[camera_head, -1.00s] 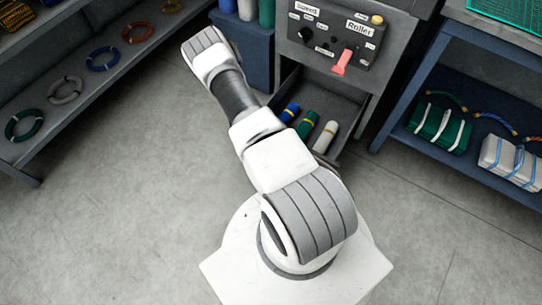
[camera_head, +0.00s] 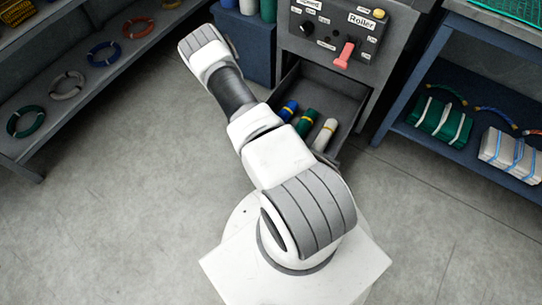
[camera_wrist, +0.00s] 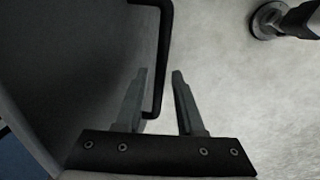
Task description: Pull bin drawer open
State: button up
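The bin drawer (camera_head: 328,92) stands pulled out below the control panel in the head view. Inside it lie a blue roll (camera_head: 288,112), a green roll (camera_head: 306,123) and a white roll (camera_head: 325,135). My arm hides the drawer's front part and my gripper in the head view. In the wrist view, the grey drawer front (camera_wrist: 85,60) fills the left side, with a black handle (camera_wrist: 164,50) on it. My gripper (camera_wrist: 159,72) is open, its fingers apart. The end of the handle lies between them, close to the left finger. I cannot tell whether they touch.
A control panel (camera_head: 335,30) with a red lever (camera_head: 345,54) is above the drawer. A blue shelf unit (camera_head: 415,75) with tied bundles stands right. A grey rack (camera_head: 65,115) with coiled rings stands left. The floor (camera_head: 130,220) around my base is clear.

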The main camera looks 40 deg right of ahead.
jog(key=shift+o, duration=0.4)
jog(key=shift+r, duration=0.35)
jog(key=a+r+p, duration=0.1)
jog(key=r+p, duration=0.2)
jog(key=r, duration=0.5)
jog(key=s+a+r+p, duration=0.1)
jog(key=a+r+p, duration=0.1)
jog(key=r, duration=0.6)
jog(key=shift+r+p, duration=0.2)
jog(key=shift+p, duration=0.4)
jog(key=shift+s, duration=0.1)
